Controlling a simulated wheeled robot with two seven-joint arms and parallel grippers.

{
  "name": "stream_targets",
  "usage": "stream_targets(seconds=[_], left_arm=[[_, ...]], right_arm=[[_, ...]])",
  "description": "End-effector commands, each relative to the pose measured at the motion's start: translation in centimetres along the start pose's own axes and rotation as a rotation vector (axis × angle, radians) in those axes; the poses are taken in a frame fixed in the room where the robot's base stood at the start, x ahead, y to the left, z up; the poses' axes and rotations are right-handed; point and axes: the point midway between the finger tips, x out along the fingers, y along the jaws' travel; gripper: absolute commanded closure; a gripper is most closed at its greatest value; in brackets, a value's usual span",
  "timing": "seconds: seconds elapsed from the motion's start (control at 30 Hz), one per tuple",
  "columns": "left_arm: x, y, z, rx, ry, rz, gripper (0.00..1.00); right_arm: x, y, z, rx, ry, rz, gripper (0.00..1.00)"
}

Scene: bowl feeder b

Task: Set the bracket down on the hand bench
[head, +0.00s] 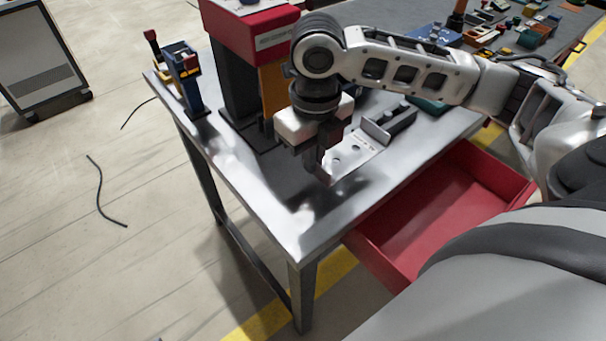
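The bracket (356,155) is a pale metal plate with round holes, just right of my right gripper's fingertips. My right gripper (322,168) points down over the near part of the metal-topped hand bench (290,215). Its dark fingers are close together at the bracket's left end and appear shut on it. The fingers partly hide that end. I cannot tell whether the bracket's underside touches the bench top. My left gripper is not in view.
A red and black press (255,35) stands behind the gripper. A grey block-like fixture (390,122) sits right of the bracket. A blue device (184,75) stands at the far left corner. An open red drawer (440,210) juts out at right. The front bench corner is clear.

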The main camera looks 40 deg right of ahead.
Motion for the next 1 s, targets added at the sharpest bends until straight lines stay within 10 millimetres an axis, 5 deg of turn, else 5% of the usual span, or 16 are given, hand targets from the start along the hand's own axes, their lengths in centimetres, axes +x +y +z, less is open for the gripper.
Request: stream_targets(seconds=[0.5, 0.87, 0.93, 1.0], left_arm=[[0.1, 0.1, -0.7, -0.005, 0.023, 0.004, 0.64], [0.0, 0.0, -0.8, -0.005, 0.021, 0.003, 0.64], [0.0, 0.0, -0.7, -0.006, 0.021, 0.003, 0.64], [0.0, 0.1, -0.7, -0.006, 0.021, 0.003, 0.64]], right_arm=[[5.1, 1.4, 1.1, 0.0, 0.002, -0.001, 1.0], [5.4, 1.4, 1.1, -0.001, 0.0, 0.0, 1.0], [5.5, 1.4, 1.1, -0.001, -0.001, 0.0, 0.8], [5.5, 1.4, 1.1, -0.001, 0.0, 0.0, 0.75]])
